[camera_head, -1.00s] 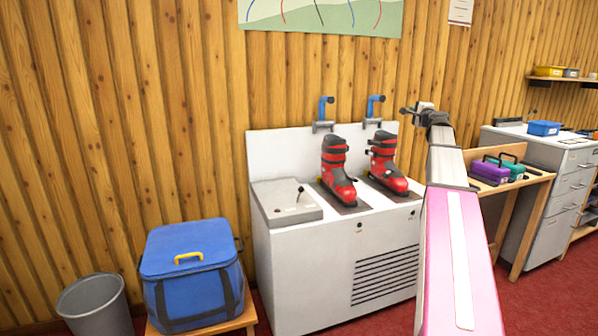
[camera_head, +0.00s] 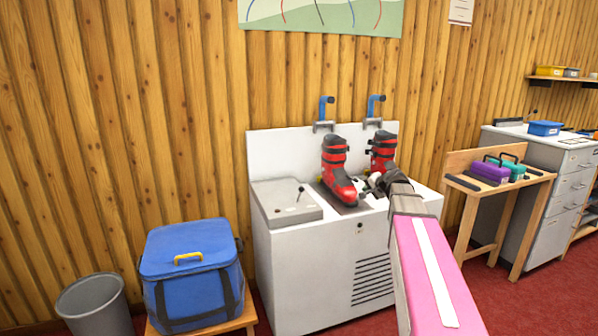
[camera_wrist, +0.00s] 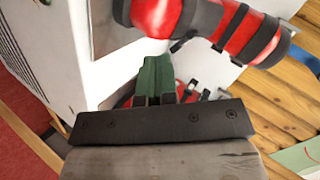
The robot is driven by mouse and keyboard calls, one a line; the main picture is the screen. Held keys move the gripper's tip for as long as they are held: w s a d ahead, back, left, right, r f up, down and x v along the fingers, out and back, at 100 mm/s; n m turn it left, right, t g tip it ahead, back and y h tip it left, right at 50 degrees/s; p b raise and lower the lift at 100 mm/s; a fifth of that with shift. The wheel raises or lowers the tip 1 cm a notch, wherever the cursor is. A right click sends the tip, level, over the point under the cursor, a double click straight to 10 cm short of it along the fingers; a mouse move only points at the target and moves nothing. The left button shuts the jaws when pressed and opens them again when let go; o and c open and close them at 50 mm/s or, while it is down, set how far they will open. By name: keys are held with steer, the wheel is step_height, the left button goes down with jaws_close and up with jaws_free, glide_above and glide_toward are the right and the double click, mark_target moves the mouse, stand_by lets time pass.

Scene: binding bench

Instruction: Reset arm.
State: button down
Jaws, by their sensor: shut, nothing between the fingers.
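My arm reaches over the white bench unit (camera_head: 300,262). My gripper (camera_head: 368,184) is low over its top, between the two ski boots and partly hidden by my wrist. In the wrist view the gripper's fingers (camera_wrist: 156,70) are together with nothing between them. The red and black left boot (camera_head: 337,172) stands upright on its plate. The right boot (camera_head: 383,150) stands behind my wrist, its lower part hidden. A red boot (camera_wrist: 238,32) lies across the top of the wrist view, close beyond the fingers. I cannot tell whether the gripper touches a boot.
Blue-handled clamps (camera_head: 325,112) rise behind the boots. A grey basin with a lever (camera_head: 285,208) is at the unit's left. A blue cooler bag (camera_head: 192,270) and grey bin (camera_head: 95,305) stand left. A wooden table (camera_head: 463,185) with purple and teal cases stands right.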

steer(key=s+a+f+n+g+h, duration=0.1)
steer(key=s+a+f+n+g, duration=0.1)
steer(key=s+f, duration=0.6)
steer(key=s+a+f+n+g+h, duration=0.2)
steer(key=s+a+f+n+g, duration=0.1)
steer(key=s+f, duration=0.6)
steer(key=s+a+f+n+g+h, duration=0.2)
steer(key=s+a+f+g, duration=0.2)
steer(key=s+f, duration=0.4)
steer(key=s+g, duration=0.1)
steer(key=s, duration=0.5)
steer(key=shift+f+n+g, duration=0.3)
steer(key=shift+n, duration=0.1)
